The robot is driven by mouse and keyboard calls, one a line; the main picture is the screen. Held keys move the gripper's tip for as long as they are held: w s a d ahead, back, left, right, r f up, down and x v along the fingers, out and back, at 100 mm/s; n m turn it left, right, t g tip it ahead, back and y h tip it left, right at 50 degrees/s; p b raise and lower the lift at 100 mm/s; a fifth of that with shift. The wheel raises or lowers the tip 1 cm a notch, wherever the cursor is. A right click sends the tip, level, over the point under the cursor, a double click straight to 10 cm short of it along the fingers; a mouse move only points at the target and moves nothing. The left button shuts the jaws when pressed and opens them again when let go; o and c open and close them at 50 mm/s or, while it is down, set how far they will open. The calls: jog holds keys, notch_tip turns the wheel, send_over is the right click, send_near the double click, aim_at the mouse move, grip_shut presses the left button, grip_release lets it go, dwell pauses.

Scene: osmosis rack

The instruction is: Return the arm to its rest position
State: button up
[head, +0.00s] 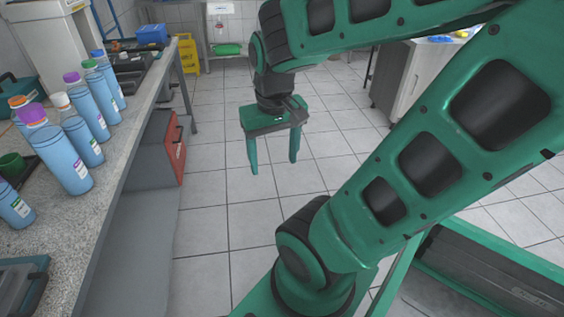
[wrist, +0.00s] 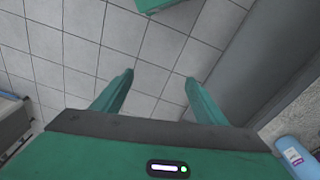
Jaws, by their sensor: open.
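My gripper (head: 274,165) hangs over the tiled floor in the head view, fingers pointing down. Its two green fingers are apart and nothing is between them. My green arm is raised and bent across the right and top of the head view. The gripper is to the right of the counter and apart from it.
A stone-topped counter (head: 110,185) on the left carries several blue bottles with coloured caps (head: 62,160). A red box (head: 174,148) is at its side. A yellow floor sign (head: 188,55) stands at the back. A grey cabinet (head: 405,80) stands at the right back. The middle floor is clear.

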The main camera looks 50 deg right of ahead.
jog(key=shift+m+g+y, duration=0.4)
jog(key=s, duration=0.4)
jog(key=shift+s+r, duration=0.1)
jog(key=shift+r, duration=0.2)
jog(key=shift+w+f, duration=0.25)
jog(key=shift+w, duration=0.35)
